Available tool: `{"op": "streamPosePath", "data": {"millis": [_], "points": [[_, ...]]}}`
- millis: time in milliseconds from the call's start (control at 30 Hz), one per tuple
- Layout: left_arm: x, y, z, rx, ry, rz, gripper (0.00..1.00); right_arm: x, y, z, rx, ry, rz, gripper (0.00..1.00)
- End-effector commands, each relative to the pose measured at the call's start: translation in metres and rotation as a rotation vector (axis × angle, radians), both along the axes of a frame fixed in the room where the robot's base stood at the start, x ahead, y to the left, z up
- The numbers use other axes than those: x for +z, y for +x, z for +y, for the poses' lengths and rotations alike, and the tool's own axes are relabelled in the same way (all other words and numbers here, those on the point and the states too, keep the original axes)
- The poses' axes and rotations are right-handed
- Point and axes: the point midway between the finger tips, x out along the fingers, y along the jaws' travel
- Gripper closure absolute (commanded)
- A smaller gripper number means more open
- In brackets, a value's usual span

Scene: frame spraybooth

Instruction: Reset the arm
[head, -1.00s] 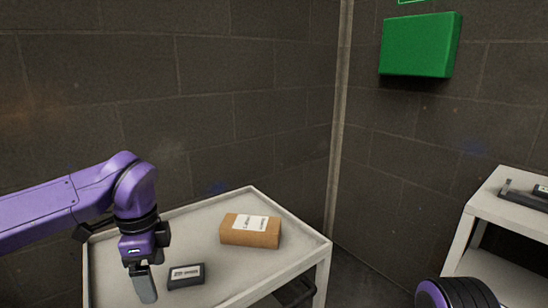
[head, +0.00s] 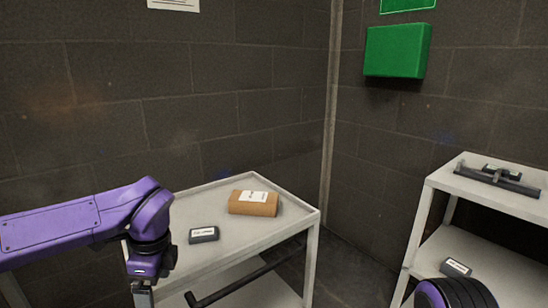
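My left arm comes in from the left, and its gripper (head: 143,292) points down at the bottom edge, in front of the left cart. Its fingertips are cut off by the frame, so whether it is open or shut cannot be seen. Of my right arm only a purple and black rounded part shows at the bottom right; the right gripper is out of view.
A white cart (head: 290,222) holds a brown labelled box (head: 254,208) and a small dark labelled box (head: 204,234). A white shelf unit (head: 450,183) at right bears a dark tool (head: 497,178) and a lower small box (head: 456,267). A green box (head: 397,50) hangs on the wall.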

Motion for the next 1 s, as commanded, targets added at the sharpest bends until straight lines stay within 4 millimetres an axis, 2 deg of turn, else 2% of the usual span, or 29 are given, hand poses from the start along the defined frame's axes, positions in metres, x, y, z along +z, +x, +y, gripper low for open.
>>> {"op": "streamPosePath", "data": {"millis": [167, 267, 367, 467, 567, 600, 667, 700, 733, 800, 900, 1000], "points": [[-0.039, 0.002, 0.005, -0.244, 0.153, 0.035, 0.12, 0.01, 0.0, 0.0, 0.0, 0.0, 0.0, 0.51], [-0.069, 0.001, 0.01, -0.465, 0.272, 0.081, 0.12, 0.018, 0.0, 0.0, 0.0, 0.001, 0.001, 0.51], [-0.106, -0.006, 0.017, -0.784, 0.417, 0.167, 0.12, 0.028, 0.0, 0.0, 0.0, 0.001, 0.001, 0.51], [-0.149, -0.021, 0.025, -1.217, 0.569, 0.309, 0.12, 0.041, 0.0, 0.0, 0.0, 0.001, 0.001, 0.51], [-0.195, -0.054, 0.032, -1.806, 0.697, 0.532, 0.12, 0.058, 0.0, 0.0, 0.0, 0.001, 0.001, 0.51], [-0.213, -0.076, 0.034, -2.105, 0.728, 0.651, 0.12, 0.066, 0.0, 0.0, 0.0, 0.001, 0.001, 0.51], [-0.239, -0.119, 0.039, -2.595, 0.731, 0.841, 0.12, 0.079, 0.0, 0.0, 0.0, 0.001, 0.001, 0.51], [-0.251, -0.149, 0.043, -2.9, 0.704, 0.948, 0.12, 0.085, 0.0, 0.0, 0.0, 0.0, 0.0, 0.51], [-0.258, -0.169, 0.046, 2.748, -0.595, -0.898, 0.12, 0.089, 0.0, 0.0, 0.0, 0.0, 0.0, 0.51], [-0.266, -0.211, 0.053, 2.426, -0.403, -0.775, 0.12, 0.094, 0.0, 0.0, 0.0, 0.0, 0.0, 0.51], [-0.27, -0.249, 0.061, 2.145, -0.255, -0.654, 0.12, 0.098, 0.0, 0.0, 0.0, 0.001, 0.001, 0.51], [-0.27, -0.249, 0.061, 2.145, -0.255, -0.654, 0.12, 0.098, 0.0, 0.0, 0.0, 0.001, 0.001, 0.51]]}}
